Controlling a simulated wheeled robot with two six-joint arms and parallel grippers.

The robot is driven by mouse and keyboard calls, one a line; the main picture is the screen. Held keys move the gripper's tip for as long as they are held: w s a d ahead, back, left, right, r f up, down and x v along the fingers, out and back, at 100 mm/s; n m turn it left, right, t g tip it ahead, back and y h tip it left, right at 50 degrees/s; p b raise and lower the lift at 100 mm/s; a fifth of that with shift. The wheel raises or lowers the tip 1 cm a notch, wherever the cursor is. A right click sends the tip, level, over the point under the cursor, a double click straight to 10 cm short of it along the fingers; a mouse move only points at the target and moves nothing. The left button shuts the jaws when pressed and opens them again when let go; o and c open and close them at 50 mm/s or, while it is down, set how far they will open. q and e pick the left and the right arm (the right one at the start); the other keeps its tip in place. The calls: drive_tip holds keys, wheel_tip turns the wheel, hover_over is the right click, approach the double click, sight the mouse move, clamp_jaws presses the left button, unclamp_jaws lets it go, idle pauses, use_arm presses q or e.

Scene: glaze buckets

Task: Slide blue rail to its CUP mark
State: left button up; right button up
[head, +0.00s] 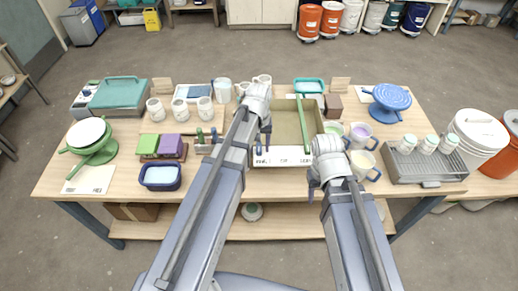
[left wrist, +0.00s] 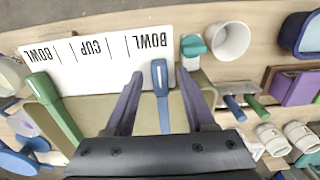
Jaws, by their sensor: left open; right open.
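The blue rail (left wrist: 160,95) lies across the open tray (head: 284,125), and its handle end meets the white label strip (head: 283,157) at the BOWL mark on the left in the head view. The strip reads upside down in the left wrist view (left wrist: 95,58), with CUP in the middle between two BOWL marks. My left gripper (left wrist: 160,102) is open, one finger on each side of the blue rail, with gaps showing. In the head view my left arm hides most of this rail. The green rail (head: 302,122) lies further right. My right gripper (head: 315,184) is open and empty near the tray's front right corner.
Mugs (head: 361,135) stand close right of the tray. A white cup (left wrist: 228,41) and a teal item (left wrist: 193,45) sit beside the strip. Green and purple blocks (head: 169,145) and a blue tub (head: 160,176) are at left. A grey rack (head: 424,165) is at right.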

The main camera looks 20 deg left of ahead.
use_arm(q)
clamp_jaws()
idle(0.4)
idle(0.5)
drive_tip(key=shift+d, duration=0.1)
idle(0.4)
